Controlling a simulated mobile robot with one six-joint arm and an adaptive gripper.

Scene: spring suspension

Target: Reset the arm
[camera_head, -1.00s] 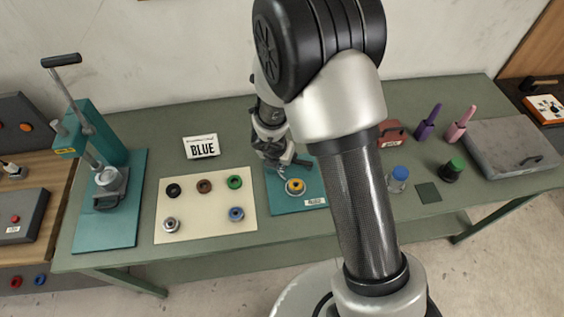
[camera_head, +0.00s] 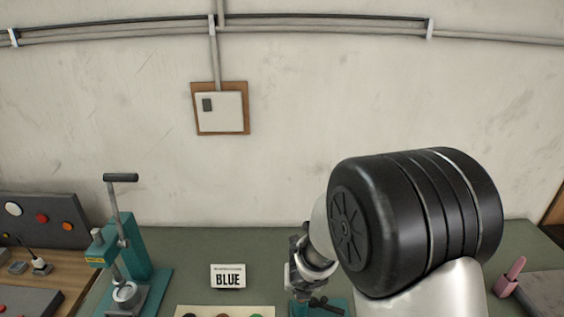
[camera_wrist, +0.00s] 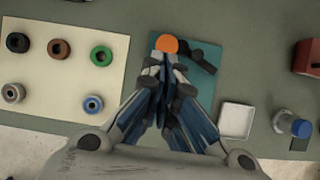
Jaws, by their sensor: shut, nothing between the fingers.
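My gripper (camera_wrist: 166,70) is shut in the wrist view, fingertips together and empty, above a teal mat (camera_wrist: 207,85). An orange round piece (camera_wrist: 168,44) shows just beyond the fingertips, with a dark part (camera_wrist: 200,54) to its right. I cannot tell the height gap between fingers and piece.
A cream mat (camera_wrist: 60,92) with several coloured rings lies left. A white dish (camera_wrist: 237,120), blue-capped bottle (camera_wrist: 292,125) and red box (camera_wrist: 306,57) are right.

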